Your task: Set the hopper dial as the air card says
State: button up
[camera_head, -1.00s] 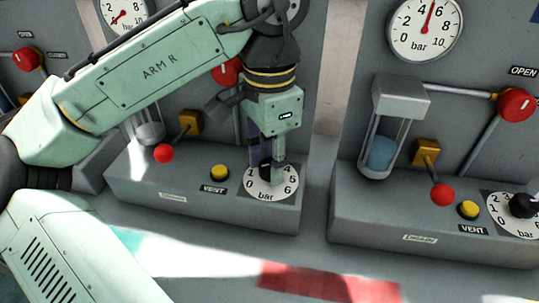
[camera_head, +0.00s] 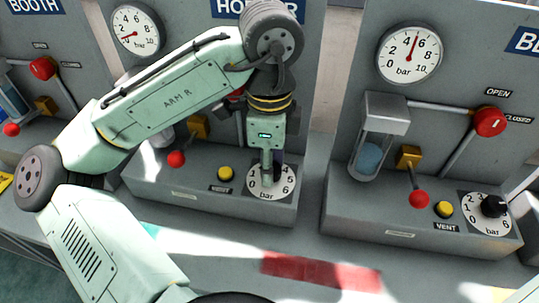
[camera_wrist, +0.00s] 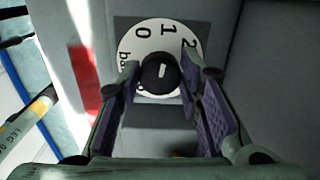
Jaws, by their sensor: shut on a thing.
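The hopper dial is a white disc (camera_head: 284,190) marked in bar on the top of the middle grey unit, under a partly hidden blue sign starting "HO" (camera_head: 228,8). My gripper (camera_head: 267,181) points down onto it. In the wrist view, my gripper's purple-padded fingers (camera_wrist: 166,82) stand on both sides of the dial's black knob (camera_wrist: 157,74) and are shut on it. The knob's white mark points roughly toward the 1 on the scale (camera_wrist: 165,28). In the head view my gripper hides the knob. I cannot see the air card.
A yellow vent button (camera_head: 225,173) and a red-knobbed lever (camera_head: 176,158) sit left of the dial. The middle unit's gauge (camera_head: 136,30) reads near zero. The right unit has its own dial (camera_head: 487,214), gauge (camera_head: 409,52) and red handle (camera_head: 490,121).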

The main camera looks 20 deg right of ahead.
dwell(0.3)
jog(key=o, duration=1.2)
jog(key=shift+c, duration=0.2)
notch_tip(320, 180, up, 12)
